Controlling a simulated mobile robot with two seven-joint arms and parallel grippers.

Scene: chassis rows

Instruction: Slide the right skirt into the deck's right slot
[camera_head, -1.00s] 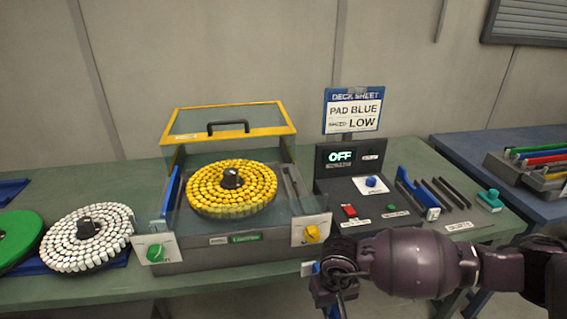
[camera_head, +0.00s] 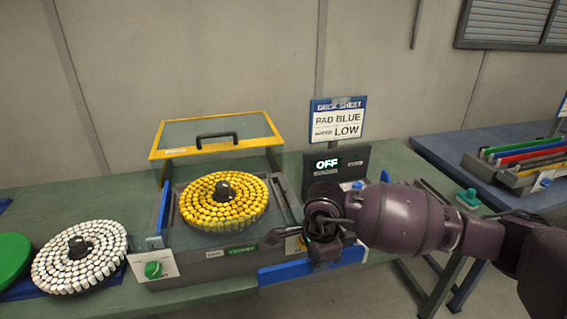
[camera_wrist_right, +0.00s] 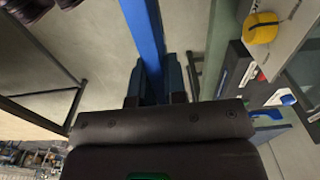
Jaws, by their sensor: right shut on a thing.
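The deck (camera_head: 225,262) is a grey machine on the green bench with a yellow bead-covered disc (camera_head: 205,205) and a raised yellow-framed clear lid (camera_head: 212,140). A blue skirt (camera_head: 162,208) stands along its left side. The right slot (camera_head: 285,193) looks dark and empty along its right side. My right gripper (camera_head: 325,264) is shut on a long blue skirt (camera_head: 282,275), held roughly level in front of the deck's right front corner, apart from the slot. In the wrist view the skirt (camera_wrist_right: 142,35) runs up between the fingers (camera_wrist_right: 155,88). My left gripper is out of view.
A control box showing OFF (camera_head: 328,163) stands right of the deck, partly hidden by my arm. A sign (camera_head: 338,120) reads PAD BLUE, LOW. White (camera_head: 80,260) and green (camera_head: 12,262) discs lie at left. A yellow knob (camera_wrist_right: 260,28) is near the skirt.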

